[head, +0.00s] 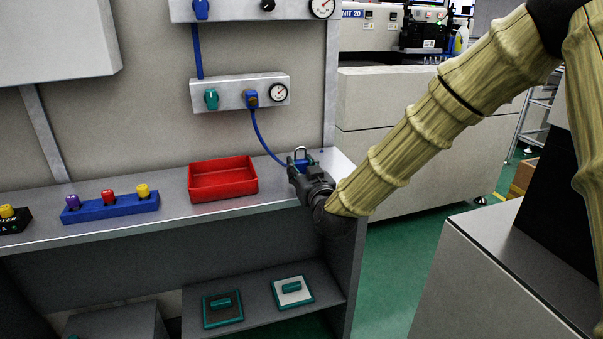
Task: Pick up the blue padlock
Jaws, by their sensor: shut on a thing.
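The blue padlock (303,164) is at the right end of the grey shelf, with its metal shackle pointing up. My gripper (297,170) reaches it from the front right and is shut on it. The fingers and the dark wrist hide part of the padlock's body. I cannot tell whether the padlock touches the shelf or is just above it.
A red tray (222,180) sits left of my gripper on the shelf. A blue block (111,207) with coloured knobs stands further left. A blue hose (262,138) hangs from the valve panel (240,92) down towards the padlock. Two teal-edged plates lie on the lower shelf.

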